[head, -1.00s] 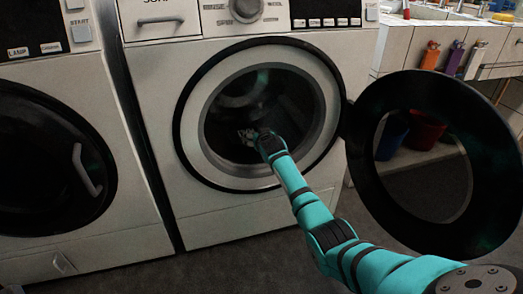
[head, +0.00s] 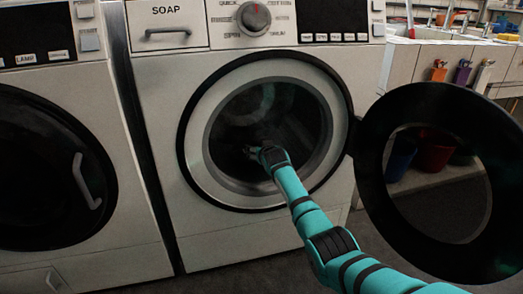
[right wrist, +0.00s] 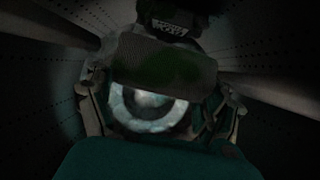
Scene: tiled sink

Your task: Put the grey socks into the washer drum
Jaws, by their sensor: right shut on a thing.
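The washer drum (head: 232,125) is dark inside, and its round door (head: 372,150) stands open to the right. My right arm reaches in through the opening. My right gripper (right wrist: 160,105) is inside the drum, hard to make out in the head view. In the right wrist view its fingers are on either side of a dim grey cloth, the grey socks (right wrist: 165,72), and are shut on it. Perforated drum walls surround it, with a pale ring beyond. The socks are hidden in the head view. My left gripper is not in view.
A second washer with a shut dark door (head: 45,165) stands on the left. A soap drawer (head: 166,25) and control knob (head: 254,18) are above the drum. A red bucket (head: 434,152) and a blue bucket (head: 400,158) are behind the open door. The floor in front is clear.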

